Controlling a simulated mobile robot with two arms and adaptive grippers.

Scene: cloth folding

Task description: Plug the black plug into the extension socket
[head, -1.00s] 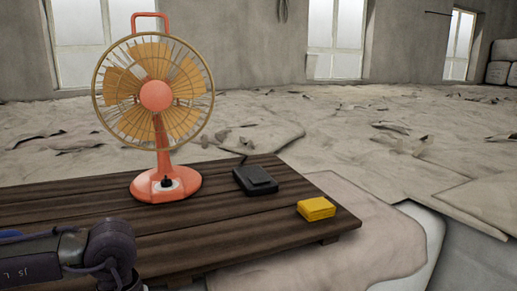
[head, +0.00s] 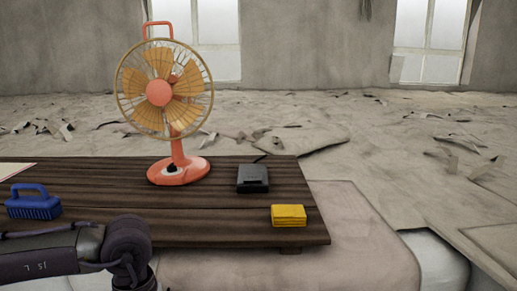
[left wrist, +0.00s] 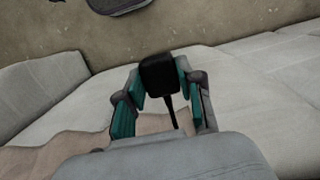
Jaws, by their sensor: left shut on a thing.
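My left gripper (left wrist: 160,88) shows in the left wrist view, its teal-padded fingers on both sides of a black plug (left wrist: 159,74) with a black cord hanging down between them. It is shut on the plug, held in the air above a pale, padded surface. In the head view only my left arm shows at lower left; its gripper is out of frame. No extension socket can be made out for certain. A dark object (left wrist: 120,4) with a grey rim is cut off at the top of the left wrist view; I cannot tell what it is. My right gripper is not in view.
A dark plank table (head: 110,192) holds an orange fan (head: 160,92), a black box-shaped device (head: 253,179), a yellow block (head: 289,215) and a blue brush (head: 33,203). The table's right edge is near the yellow block. Pale, debris-strewn ground lies beyond.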

